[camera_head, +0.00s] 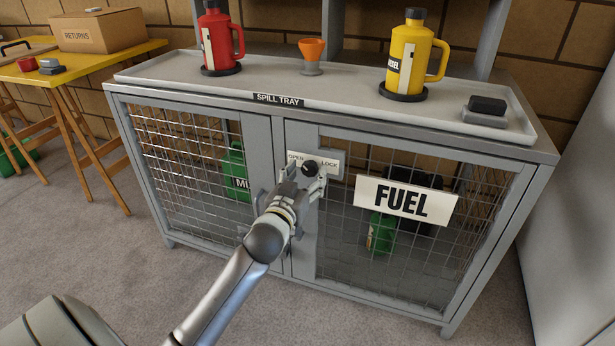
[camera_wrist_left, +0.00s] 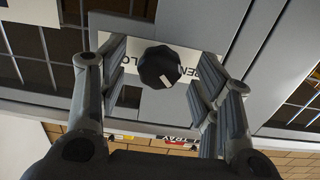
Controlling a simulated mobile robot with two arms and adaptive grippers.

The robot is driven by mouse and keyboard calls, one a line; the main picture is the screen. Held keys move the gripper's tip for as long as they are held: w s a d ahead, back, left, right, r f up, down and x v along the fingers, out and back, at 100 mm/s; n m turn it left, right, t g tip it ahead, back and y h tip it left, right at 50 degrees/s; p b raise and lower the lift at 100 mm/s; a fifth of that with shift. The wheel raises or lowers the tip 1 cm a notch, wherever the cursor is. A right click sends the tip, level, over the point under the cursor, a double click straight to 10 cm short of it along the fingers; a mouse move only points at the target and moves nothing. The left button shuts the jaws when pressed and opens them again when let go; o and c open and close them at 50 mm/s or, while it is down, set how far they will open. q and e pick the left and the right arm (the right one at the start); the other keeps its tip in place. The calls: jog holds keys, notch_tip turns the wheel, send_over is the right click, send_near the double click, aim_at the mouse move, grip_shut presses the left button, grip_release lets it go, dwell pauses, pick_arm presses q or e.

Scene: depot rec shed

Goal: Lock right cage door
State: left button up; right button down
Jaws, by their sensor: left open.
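The right cage door (camera_head: 345,245) of the grey cabinet is a mesh door with a FUEL sign (camera_head: 406,201). It looks closed against the frame. A black round knob (camera_head: 310,168) sits on a white OPEN/LOCK plate (camera_head: 327,163) at the door's upper left. In the left wrist view the knob (camera_wrist_left: 158,66) has a white mark pointing down and slightly right, and the picture is turned over. My left gripper (camera_head: 306,182) is open, with one finger on each side of the knob and gaps between. My right gripper is out of view.
The spill tray (camera_head: 350,95) on top holds a red jug (camera_head: 216,40), an orange funnel (camera_head: 312,50), a yellow jug (camera_head: 409,55) and a black-and-grey block (camera_head: 487,108). Green containers stand behind the mesh. A yellow trestle table (camera_head: 100,62) is at the left.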

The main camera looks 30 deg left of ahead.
pick_arm(q)
jog(key=shift+w+a, duration=0.2)
jog(key=shift+w, duration=0.5)
jog(key=shift+c, duration=0.3)
grip_shut()
